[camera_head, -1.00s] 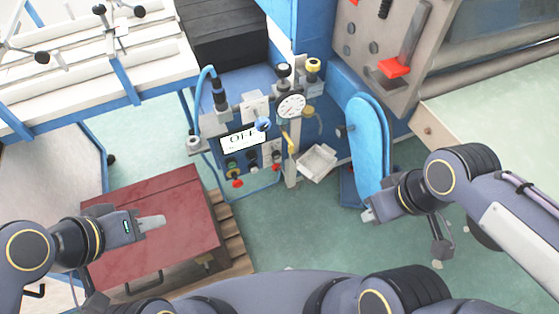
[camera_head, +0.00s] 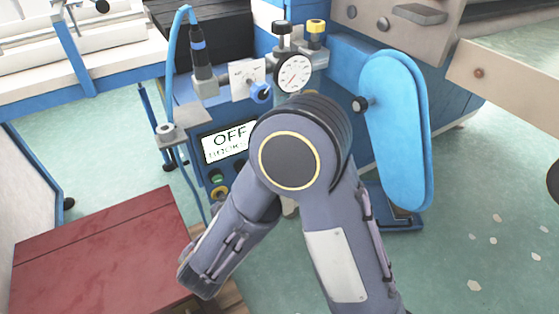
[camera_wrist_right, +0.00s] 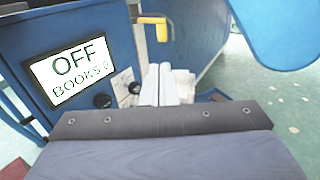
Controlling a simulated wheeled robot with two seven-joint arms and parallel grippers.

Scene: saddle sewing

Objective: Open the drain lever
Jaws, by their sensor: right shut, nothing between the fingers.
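A yellow lever (camera_wrist_right: 154,21) shows at the top of the right wrist view, with a bent-down end on its right. I take it as the drain lever; my arm hides it in the head view. My right gripper (camera_wrist_right: 166,72) is shut and empty, its pale fingertips just below the lever's bent end. I cannot tell whether they touch it. In the head view my right arm covers the right gripper. My left gripper is out of view.
A blue rounded guard (camera_head: 398,130) stands to the right. A dark red box (camera_head: 95,252) lies at lower left. Green floor is clear at right.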

